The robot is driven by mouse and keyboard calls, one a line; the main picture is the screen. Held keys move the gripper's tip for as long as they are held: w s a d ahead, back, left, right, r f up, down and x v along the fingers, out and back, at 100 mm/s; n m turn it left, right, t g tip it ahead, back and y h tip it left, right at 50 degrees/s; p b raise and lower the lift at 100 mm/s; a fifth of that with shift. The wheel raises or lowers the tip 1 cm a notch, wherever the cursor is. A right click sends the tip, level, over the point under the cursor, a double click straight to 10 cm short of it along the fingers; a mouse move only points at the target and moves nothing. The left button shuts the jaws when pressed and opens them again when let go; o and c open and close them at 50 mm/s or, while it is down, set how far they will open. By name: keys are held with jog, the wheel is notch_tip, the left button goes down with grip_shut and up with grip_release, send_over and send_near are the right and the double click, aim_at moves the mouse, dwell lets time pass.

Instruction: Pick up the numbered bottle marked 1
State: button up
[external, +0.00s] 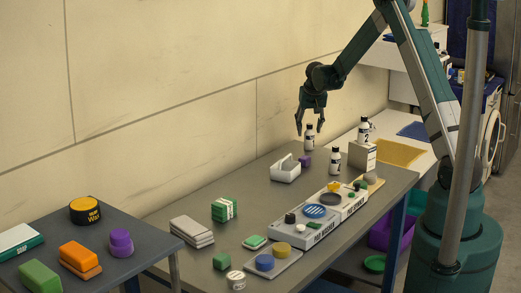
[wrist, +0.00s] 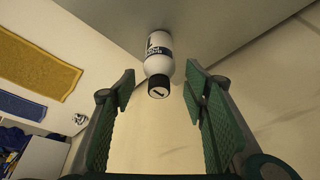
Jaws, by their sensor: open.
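A white bottle with a black cap (wrist: 158,62) stands on the grey table. In the wrist view it lies between and just beyond the fingertips, and its cap bears a light mark that looks like a 1. In the external view this bottle (external: 309,138) stands near the wall side, directly under my gripper (external: 311,122). My gripper (wrist: 160,78) is open and empty, its fingers pointing down on either side of the bottle's top. A second bottle (external: 334,160) stands nearer the camera, its number too small to read. A bottle marked 2 (external: 363,131) stands on a white box.
A white caddy (external: 286,173) and a small purple block (external: 305,162) sit close to the bottle. The white box (external: 362,155) is to the right. A long tray of pucks (external: 318,222) lies in front. The wall (external: 200,90) is close behind.

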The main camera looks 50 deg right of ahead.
aim_at(308, 135)
jog(key=shift+x, duration=2.6)
jog(key=shift+s, duration=0.1)
jog(key=shift+c, duration=0.7)
jog(key=c, duration=1)
